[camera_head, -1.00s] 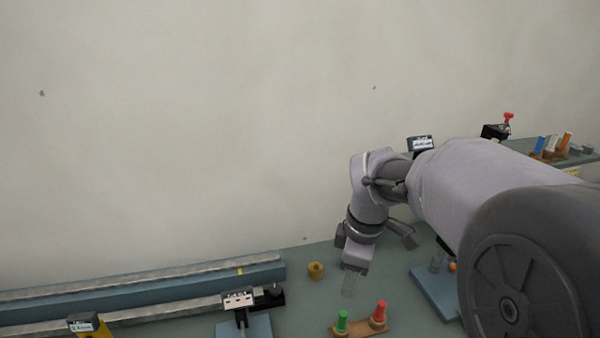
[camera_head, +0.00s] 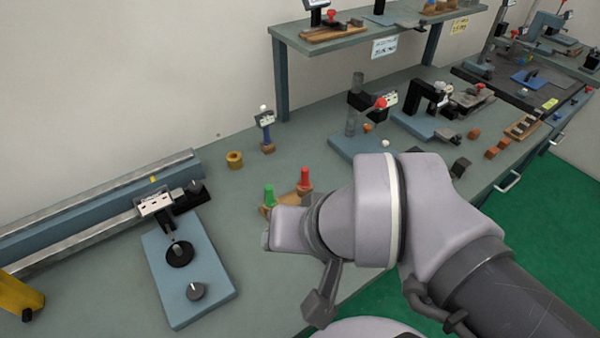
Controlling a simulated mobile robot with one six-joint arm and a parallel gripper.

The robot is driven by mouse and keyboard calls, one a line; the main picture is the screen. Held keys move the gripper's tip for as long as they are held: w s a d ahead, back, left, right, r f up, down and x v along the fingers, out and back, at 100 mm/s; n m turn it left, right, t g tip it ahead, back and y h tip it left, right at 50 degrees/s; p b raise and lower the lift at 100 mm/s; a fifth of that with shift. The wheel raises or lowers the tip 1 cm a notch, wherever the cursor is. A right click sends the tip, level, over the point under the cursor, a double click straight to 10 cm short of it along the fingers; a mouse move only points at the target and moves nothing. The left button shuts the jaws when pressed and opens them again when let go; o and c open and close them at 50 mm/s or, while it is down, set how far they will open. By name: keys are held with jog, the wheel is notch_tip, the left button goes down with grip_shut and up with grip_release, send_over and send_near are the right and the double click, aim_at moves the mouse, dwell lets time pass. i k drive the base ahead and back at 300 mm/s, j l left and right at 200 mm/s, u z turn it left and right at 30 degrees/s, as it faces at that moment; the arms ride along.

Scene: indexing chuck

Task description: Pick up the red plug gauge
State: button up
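The red plug gauge (camera_head: 305,179) stands upright in a small wooden holder (camera_head: 291,199) on the grey-green bench. The green plug gauge (camera_head: 269,195) stands beside it to the left in the same holder. My arm reaches in from the lower right, and its end lies just in front of the holder, covering part of it. The fingertips of my gripper are hidden behind my own wrist, so whether it is open or shut does not show. The red gauge is uncovered, and nothing is seen holding it.
A brass ring (camera_head: 234,159) and a blue-handled piece (camera_head: 266,132) stand behind the holder. A blue-based fixture (camera_head: 190,270) is at the left, beside a long rail (camera_head: 100,215). Another fixture with a post (camera_head: 355,105) stands behind right. A raised shelf (camera_head: 375,42) runs along the back.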

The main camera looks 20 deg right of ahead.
aim_at(305, 182)
jog(key=u, duration=1.9)
jog(key=z, duration=2.3)
jog(key=i+l+u, duration=0.15)
jog(key=l, duration=0.15)
jog(key=l+u, duration=0.1)
jog(key=l, duration=0.25)
jog(key=i+l+u, duration=0.15)
jog(key=l, duration=0.15)
